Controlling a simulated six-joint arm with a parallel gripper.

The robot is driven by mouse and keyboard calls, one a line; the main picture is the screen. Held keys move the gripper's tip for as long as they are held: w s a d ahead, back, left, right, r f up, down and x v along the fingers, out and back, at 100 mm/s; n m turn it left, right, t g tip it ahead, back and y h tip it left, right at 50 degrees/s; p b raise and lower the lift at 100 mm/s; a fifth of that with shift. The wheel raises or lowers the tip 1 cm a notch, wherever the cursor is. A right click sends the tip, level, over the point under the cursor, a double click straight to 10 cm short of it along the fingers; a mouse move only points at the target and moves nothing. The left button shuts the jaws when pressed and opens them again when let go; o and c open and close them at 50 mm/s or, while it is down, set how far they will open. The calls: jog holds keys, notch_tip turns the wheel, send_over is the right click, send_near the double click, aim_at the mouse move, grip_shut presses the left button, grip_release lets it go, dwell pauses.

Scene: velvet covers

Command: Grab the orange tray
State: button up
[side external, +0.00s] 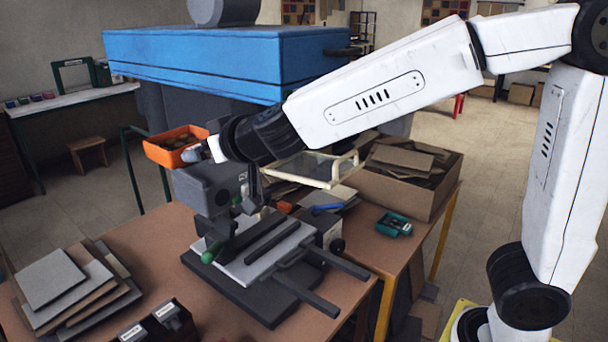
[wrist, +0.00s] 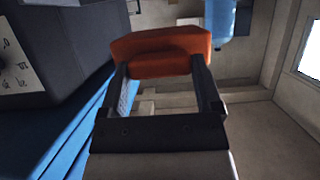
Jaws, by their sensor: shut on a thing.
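The orange tray (side external: 172,143) is held up in the air at the left end of my arm in the side view, beyond the grey machine head. It holds some brownish contents that I cannot make out. In the wrist view the orange tray (wrist: 160,50) sits between the two dark fingers of my gripper (wrist: 158,80), at their tips. My gripper (side external: 200,148) is shut on the tray. In the side view its fingers are small and partly hidden.
A blue covered machine (side external: 210,60) stands close behind my arm. A grey machine (side external: 245,235) with a green-handled lever stands on the brown table (side external: 130,225) below. A cardboard box (side external: 405,180) and a clear tray with a cream frame (side external: 310,168) are to the right.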

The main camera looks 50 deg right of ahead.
jog(key=s+a, duration=0.3)
jog(key=a, duration=0.8)
jog(key=shift+s, duration=0.2)
jog(key=shift+f, duration=0.1)
